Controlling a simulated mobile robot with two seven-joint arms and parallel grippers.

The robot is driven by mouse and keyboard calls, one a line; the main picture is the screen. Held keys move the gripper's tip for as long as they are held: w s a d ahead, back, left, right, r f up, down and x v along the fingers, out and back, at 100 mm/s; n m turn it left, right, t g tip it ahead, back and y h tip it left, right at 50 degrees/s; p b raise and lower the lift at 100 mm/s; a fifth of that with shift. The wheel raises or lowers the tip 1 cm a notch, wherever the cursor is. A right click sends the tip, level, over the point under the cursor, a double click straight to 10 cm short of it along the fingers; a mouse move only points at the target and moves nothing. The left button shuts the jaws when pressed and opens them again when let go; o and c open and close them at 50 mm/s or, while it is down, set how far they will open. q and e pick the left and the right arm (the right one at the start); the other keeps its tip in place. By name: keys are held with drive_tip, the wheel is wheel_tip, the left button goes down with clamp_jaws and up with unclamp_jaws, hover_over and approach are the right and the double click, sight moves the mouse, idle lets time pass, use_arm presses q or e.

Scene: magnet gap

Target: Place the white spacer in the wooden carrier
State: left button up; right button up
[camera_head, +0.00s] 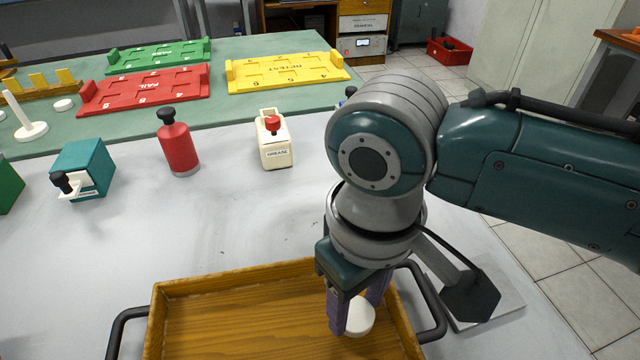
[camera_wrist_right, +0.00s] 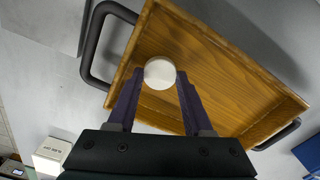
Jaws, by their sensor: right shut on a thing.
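The white spacer (camera_head: 359,317) is a round white disc between the fingertips of my right gripper (camera_head: 350,312). The right gripper is shut on it, over the right part of the wooden carrier (camera_head: 235,285). The carrier is a shallow brown tray with black side handles. The wrist view shows the spacer (camera_wrist_right: 160,73) between the purple fingers (camera_wrist_right: 155,85), with the carrier floor (camera_wrist_right: 205,70) behind it. I cannot tell whether the spacer touches the floor. The carrier looks empty otherwise, though its near part is cut off in the head view. My left gripper is out of view.
A red bottle (camera_head: 178,145), a cream container (camera_head: 274,140) and a teal box (camera_head: 84,170) stand behind the carrier. Red (camera_head: 145,90), green (camera_head: 160,56) and yellow (camera_head: 287,72) trays lie farther back. Grey table (camera_head: 240,220) is clear between.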

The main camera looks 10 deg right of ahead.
sight(355, 313)
drive_tip(key=o, duration=1)
drive_tip(key=shift+f, duration=0.1)
drive_tip(key=shift+c, duration=0.2)
wheel_tip(355, 313, up, 12)
drive_tip(key=p, duration=0.4)
drive_tip(key=s+a+f+t+y, duration=0.2)
drive_tip(key=s+y, duration=0.1)
drive_tip(key=s, duration=0.3)
drive_tip(key=s+d+m+t+h, duration=0.1)
drive_tip(key=s+d+m+h, duration=0.1)
drive_tip(key=s+d, duration=0.4)
drive_tip(key=d, duration=0.5)
drive_tip(key=shift+d+r+m+t+h, duration=0.2)
drive_tip(key=shift+r+m+t+h, duration=0.1)
drive_tip(key=shift+r+h, duration=0.1)
drive_tip(key=shift+s, duration=0.1)
